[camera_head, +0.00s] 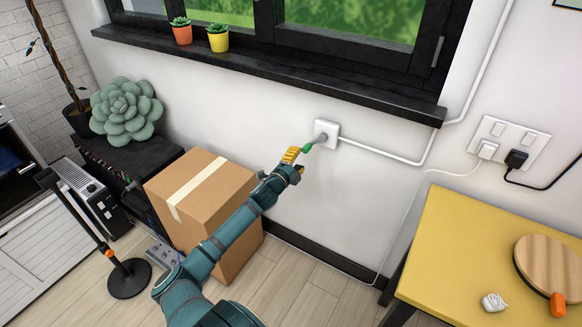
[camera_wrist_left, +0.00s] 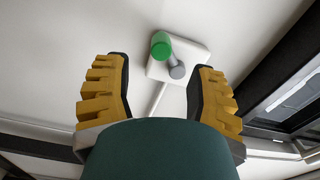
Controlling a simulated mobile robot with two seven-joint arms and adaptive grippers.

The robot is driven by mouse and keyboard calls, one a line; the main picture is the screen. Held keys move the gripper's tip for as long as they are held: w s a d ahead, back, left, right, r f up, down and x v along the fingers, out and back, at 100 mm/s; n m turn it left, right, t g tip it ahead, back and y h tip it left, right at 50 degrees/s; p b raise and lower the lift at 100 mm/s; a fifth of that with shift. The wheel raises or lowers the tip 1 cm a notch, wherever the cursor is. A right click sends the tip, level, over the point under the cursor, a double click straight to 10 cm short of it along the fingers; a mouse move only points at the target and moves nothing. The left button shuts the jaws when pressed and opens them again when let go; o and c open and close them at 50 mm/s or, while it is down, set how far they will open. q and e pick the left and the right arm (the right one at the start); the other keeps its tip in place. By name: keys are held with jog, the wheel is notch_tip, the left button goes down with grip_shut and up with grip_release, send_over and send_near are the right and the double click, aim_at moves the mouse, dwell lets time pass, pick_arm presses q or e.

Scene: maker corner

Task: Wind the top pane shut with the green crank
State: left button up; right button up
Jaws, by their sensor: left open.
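The green crank (camera_head: 308,148) sits on a white wall box (camera_head: 333,129) below the window sill. In the left wrist view the green knob (camera_wrist_left: 161,45) stands beside a grey hub (camera_wrist_left: 177,72) on the white box (camera_wrist_left: 205,53). My left gripper (camera_head: 296,160) is open at the crank; in the wrist view its yellow fingers (camera_wrist_left: 160,88) stand apart, with the knob and hub showing between and beyond them. I cannot tell whether a finger touches the knob. The window (camera_head: 340,20) shows only its lower part; the top pane is out of view. My right gripper is not in view.
A cardboard box (camera_head: 205,195) stands under my left arm. Two potted succulents stand on the dark sill (camera_head: 300,66). A yellow table (camera_head: 450,260) with a round wooden board (camera_head: 550,265) is at the right. A white conduit (camera_head: 385,153) runs from the wall box.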

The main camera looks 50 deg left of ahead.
pick_arm(q)
jog(key=shift+v, duration=2.3)
